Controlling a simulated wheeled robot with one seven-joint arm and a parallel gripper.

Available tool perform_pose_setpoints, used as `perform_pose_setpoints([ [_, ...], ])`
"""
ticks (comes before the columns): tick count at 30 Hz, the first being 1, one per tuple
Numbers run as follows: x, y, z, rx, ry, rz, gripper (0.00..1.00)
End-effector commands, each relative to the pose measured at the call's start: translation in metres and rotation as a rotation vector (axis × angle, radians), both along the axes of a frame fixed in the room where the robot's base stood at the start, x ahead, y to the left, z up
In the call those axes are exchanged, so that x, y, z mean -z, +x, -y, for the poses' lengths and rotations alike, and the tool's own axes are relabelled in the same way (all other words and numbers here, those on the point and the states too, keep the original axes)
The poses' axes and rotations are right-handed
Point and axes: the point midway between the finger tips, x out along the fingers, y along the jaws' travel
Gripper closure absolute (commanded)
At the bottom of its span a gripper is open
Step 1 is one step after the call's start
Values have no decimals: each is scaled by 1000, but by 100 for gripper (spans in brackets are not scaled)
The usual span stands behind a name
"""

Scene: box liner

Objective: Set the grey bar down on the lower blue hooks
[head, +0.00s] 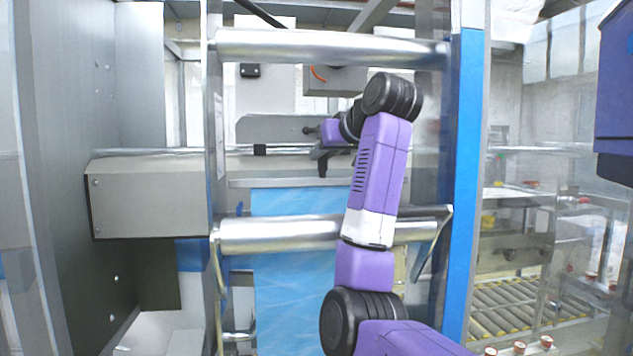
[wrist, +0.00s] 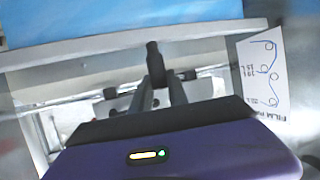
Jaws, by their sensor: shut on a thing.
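The grey bar (head: 280,183) is a long, thin, pale bar lying level across the opening, in front of blue film. It also spans the wrist view (wrist: 90,52), slightly tilted in the picture. My gripper (head: 322,172) points down at the bar, and its dark fingertips (wrist: 156,50) are shut on the bar near its middle.
A shiny upper roller (head: 320,46) and a lower roller (head: 275,234) cross the frame above and below the bar. A grey box (head: 150,195) juts out at left. A blue-edged post (head: 467,180) stands at right. Blue film (head: 290,290) hangs behind the lower roller.

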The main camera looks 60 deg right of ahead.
Motion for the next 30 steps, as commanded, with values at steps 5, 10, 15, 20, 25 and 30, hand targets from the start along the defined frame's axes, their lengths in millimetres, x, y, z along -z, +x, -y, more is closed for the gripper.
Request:
perform_pose_setpoints([
  [5,-4,26,31,-1,3,-2,100],
  [10,-4,46,54,-1,1,-2,100],
  [15,-4,63,73,0,0,0,100],
  [20,18,62,72,0,0,1,100],
  [25,29,62,72,0,-2,3,100],
  [30,48,62,72,-1,1,-2,100],
])
